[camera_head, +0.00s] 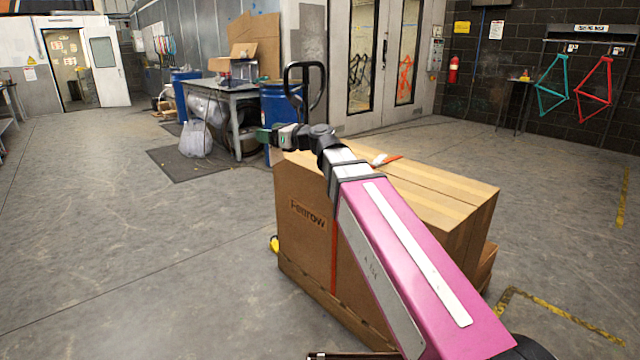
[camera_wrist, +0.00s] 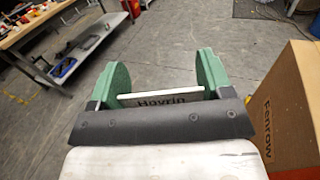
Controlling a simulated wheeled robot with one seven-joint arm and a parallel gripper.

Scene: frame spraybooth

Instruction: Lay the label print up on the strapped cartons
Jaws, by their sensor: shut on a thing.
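My gripper (camera_wrist: 161,78) has green fingers. They are shut on the label print (camera_wrist: 160,97), a white piece with dark lettering that seems to read "Havrin". In the head view my gripper (camera_head: 264,135) is at the far left end of my arm, near the cartons' back left corner, and the print cannot be made out there. The strapped cartons (camera_head: 302,235) are brown, marked "Fenrow", with an orange strap down the front. A small white and orange item lies on their top. In the wrist view the cartons (camera_wrist: 290,105) stand to the right; bare floor shows beyond my fingers.
A black looped handle (camera_head: 305,85) rises behind the cartons. A grey workbench (camera_head: 235,92) with boxes, blue drums and bags stands further back. My arm hides part of the carton top. The wrist view shows a cluttered table (camera_wrist: 60,45) at the left. Floor to the left is clear.

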